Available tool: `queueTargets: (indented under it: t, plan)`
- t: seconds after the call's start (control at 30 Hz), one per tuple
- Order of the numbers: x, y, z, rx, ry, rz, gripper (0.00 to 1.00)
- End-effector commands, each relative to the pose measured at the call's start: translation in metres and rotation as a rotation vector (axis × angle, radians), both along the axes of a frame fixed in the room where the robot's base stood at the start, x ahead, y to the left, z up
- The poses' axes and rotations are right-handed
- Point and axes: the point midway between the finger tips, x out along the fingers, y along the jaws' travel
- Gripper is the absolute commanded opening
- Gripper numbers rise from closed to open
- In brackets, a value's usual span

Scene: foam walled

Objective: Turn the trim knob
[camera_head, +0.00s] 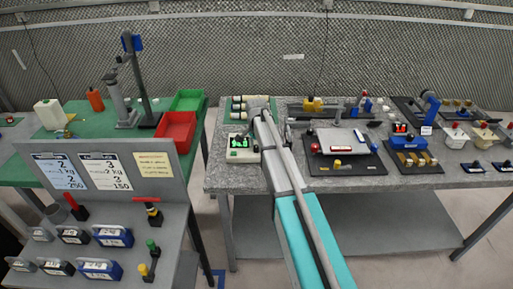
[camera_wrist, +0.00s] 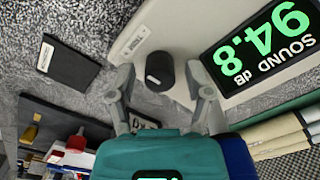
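The trim knob, a short dark cylinder (camera_wrist: 160,70), stands on the pale sound meter (camera_wrist: 262,85) in the wrist view. The meter's lit green display (camera_wrist: 262,45) reads 94.8 dB. My gripper (camera_wrist: 157,74) is open, with one finger on each side of the knob and visible gaps between fingers and knob; contact is not seen. In the head view the meter (camera_head: 243,155) sits at the left end of the grey bench, its display small and green. My arm covers the knob there.
The speckled bench (camera_head: 230,180) is crowded to the right with a black board (camera_head: 345,168), a blue device (camera_head: 408,140) and small bins. A grey panel stand (camera_head: 110,200) is at left, with a floor gap between.

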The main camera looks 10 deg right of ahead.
Motion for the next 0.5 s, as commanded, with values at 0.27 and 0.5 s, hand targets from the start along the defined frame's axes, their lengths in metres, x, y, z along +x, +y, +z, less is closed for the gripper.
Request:
queueTargets:
  t: [0.27,0.5]
  plan:
    - [0.0,0.0,0.0,0.0,0.0,0.0,0.05]
    - [0.0,0.0,-0.0001,0.0,0.0,0.003,0.0]
